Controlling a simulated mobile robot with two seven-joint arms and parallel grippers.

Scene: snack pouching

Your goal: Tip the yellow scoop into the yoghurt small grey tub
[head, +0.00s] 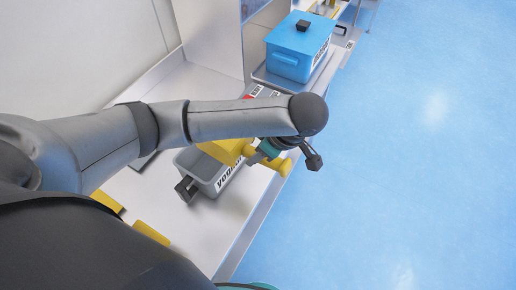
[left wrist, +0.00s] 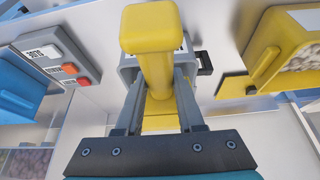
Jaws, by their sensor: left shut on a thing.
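My left gripper (head: 268,153) is shut on the yellow scoop (head: 226,150); my own forearm covers part of both in the head view. In the left wrist view the scoop's thick handle (left wrist: 152,32) stands between the two fingers (left wrist: 158,95). The small grey tub (head: 206,174), with a partly readable yoghurt label, stands on the bench under the scoop. In the left wrist view the tub (left wrist: 128,70) shows behind the handle. The scoop's bowl is over or just above the tub; its tilt and contents are hidden. My right gripper is out of view.
A blue lidded tub (head: 298,50) stands farther along the bench. A button box (left wrist: 55,50) is at left in the left wrist view, and a yellow bin of pale pieces (left wrist: 285,48) at right. Yellow parts (head: 151,233) show near my body. Floor lies beyond the bench edge.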

